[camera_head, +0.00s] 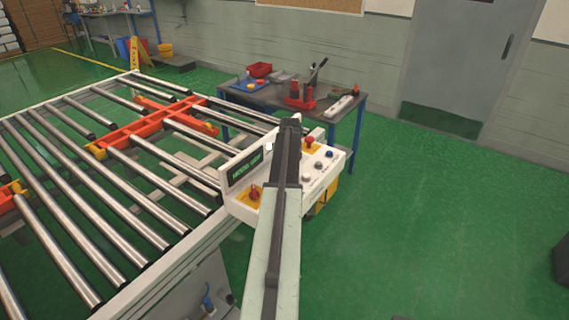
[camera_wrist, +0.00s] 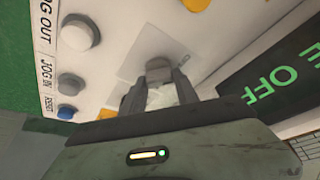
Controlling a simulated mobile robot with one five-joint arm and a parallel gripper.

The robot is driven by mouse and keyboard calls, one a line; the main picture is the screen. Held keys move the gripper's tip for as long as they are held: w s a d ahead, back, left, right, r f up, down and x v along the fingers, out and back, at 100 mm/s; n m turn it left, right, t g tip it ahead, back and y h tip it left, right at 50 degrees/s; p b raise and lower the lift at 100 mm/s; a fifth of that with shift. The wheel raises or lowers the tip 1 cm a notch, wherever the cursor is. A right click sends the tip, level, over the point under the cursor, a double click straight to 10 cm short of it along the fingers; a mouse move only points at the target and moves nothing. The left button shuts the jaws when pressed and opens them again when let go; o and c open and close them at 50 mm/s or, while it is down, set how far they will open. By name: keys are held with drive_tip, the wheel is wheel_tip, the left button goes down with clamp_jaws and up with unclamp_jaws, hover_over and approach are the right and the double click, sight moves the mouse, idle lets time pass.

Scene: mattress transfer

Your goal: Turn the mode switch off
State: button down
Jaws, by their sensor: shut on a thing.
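The mode switch (camera_wrist: 158,66) is a grey knob on a pale plate of the white control panel (camera_wrist: 125,20). In the wrist view my gripper (camera_wrist: 160,82) has its two dark fingers around the knob and is shut on it. The fingers hide the knob's sides, and I cannot tell its exact angle. A dark display (camera_wrist: 275,85) beside it shows green letters, of which "E OFF" is readable. In the head view the panel (camera_head: 318,183) stands at the conveyor's end. My arm crosses it there and hides the switch and gripper.
Grey buttons (camera_wrist: 80,33) and a blue button (camera_wrist: 67,112) sit close to the gripper. Red buttons on yellow (camera_head: 255,195) flank the panel face. A roller conveyor (camera_head: 110,190) lies left, a tool table (camera_head: 295,100) behind.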

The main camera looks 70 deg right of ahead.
drive_tip(key=shift+n, duration=0.4)
drive_tip(key=c, duration=0.9)
unclamp_jaws()
drive_tip(key=p+v, duration=0.7)
drive_tip(key=shift+s+r, duration=0.2)
drive_tip(key=shift+r, duration=0.2)
